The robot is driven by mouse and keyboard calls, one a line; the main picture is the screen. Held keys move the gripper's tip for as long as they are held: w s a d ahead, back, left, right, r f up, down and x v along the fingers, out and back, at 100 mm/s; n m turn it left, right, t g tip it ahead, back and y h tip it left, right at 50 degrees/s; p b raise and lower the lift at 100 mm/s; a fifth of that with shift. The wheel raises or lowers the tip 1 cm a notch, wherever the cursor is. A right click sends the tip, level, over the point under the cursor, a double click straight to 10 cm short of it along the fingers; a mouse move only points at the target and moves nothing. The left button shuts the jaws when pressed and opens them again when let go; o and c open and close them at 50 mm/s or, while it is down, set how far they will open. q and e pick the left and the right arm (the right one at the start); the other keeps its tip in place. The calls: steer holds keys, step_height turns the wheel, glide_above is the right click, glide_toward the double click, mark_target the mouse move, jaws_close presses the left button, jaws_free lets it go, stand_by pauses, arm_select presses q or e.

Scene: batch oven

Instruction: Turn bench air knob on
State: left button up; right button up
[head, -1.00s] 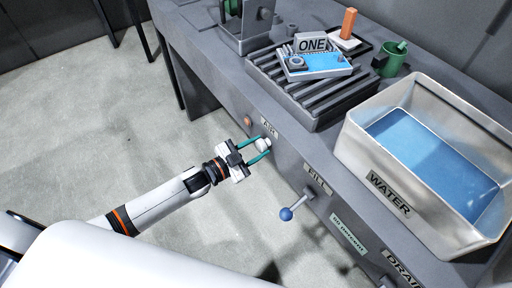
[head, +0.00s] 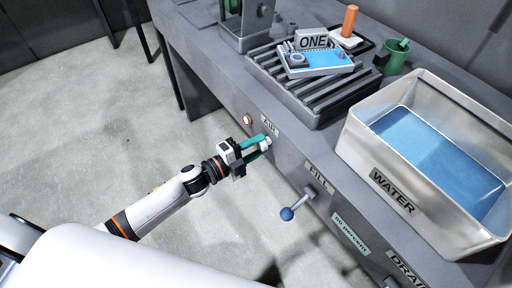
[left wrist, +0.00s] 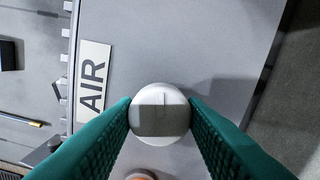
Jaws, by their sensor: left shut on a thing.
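The air knob (head: 267,140) is a pale round knob on the bench front, by the AIR label (head: 270,125). My left gripper (head: 262,146) is shut on it, with a green finger on each side. In the left wrist view the knob (left wrist: 160,114) sits between the two fingertips (left wrist: 160,112), beside the AIR label (left wrist: 92,85). A line mark shows on its face. A small round lamp (head: 247,119) left of the knob looks pale with a red rim. My right gripper is not in view.
A FILL lever with a blue ball (head: 287,214) sticks out right of the knob. A metal WATER tank (head: 372,150) stands on the bench, near a slatted rack (head: 300,92) holding a blue-topped ONE box (head: 318,66). The floor (head: 95,130) left of the bench is clear.

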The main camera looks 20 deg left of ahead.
arm_select(q)
steer(key=shift+m+b, duration=0.3)
steer(key=shift+m, duration=0.9)
steer(key=o, duration=1)
steer(key=shift+b+v, duration=0.95)
steer(key=shift+v, duration=5.1)
steer(key=shift+f, duration=0.1)
